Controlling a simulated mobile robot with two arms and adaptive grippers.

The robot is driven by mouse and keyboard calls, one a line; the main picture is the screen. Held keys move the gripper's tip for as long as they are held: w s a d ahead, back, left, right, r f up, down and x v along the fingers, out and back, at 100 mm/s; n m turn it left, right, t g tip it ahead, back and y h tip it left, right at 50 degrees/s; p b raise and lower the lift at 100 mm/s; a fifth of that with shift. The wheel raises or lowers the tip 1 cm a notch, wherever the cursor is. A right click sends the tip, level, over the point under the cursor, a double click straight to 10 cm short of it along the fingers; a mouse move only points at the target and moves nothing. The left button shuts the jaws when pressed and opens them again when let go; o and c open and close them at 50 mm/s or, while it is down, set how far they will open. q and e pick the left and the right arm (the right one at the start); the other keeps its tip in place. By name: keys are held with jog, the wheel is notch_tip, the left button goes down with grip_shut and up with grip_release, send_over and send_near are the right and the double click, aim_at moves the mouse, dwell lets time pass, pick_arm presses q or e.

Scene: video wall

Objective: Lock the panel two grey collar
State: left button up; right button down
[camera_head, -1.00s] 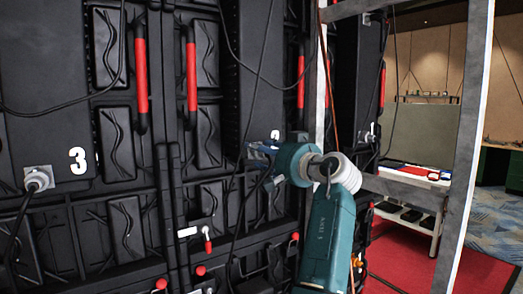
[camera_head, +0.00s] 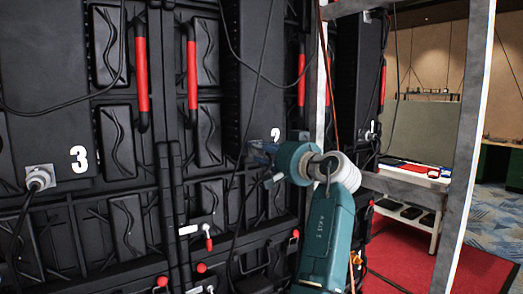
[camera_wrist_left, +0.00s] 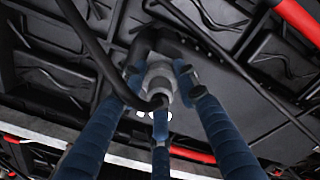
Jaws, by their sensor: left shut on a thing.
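Panel two (camera_head: 255,80) is a black wall panel with a white number 2 near its lower right. My left gripper (camera_head: 256,152) is at the lower part of this panel, with its blue fingers pointing left. In the left wrist view, several blue fingers (camera_wrist_left: 160,88) are closed around the grey collar (camera_wrist_left: 158,72), a round light-grey connector piece at the panel face. A black cable bends out of it. The fingers hide part of the collar, and its locked state cannot be told. In the head view the collar is hidden by my gripper. My right gripper is not in view.
Panel three (camera_head: 40,120) has a similar grey connector (camera_head: 40,178) with a cable. Thin black cables hang in front of the panels. A grey metal frame post (camera_head: 465,150) stands right of my arm. A low white table (camera_head: 415,172) stands beyond, above red carpet.

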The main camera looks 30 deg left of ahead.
pick_arm(q)
jog(key=m+p, duration=0.1)
jog(key=m, duration=0.1)
jog(key=m+p, duration=0.2)
jog(key=shift+r+m+p, duration=0.3)
jog(key=shift+r, duration=0.05)
jog(key=shift+f+m+p, duration=0.1)
jog(key=shift+m+p, duration=1.2)
jog(key=shift+m, duration=0.5)
jog(key=o, duration=1.2)
jog(key=shift+w+f, duration=0.1)
jog(key=shift+d+f, duration=0.1)
jog(key=shift+d, duration=0.5)
jog(key=v, duration=1.1)
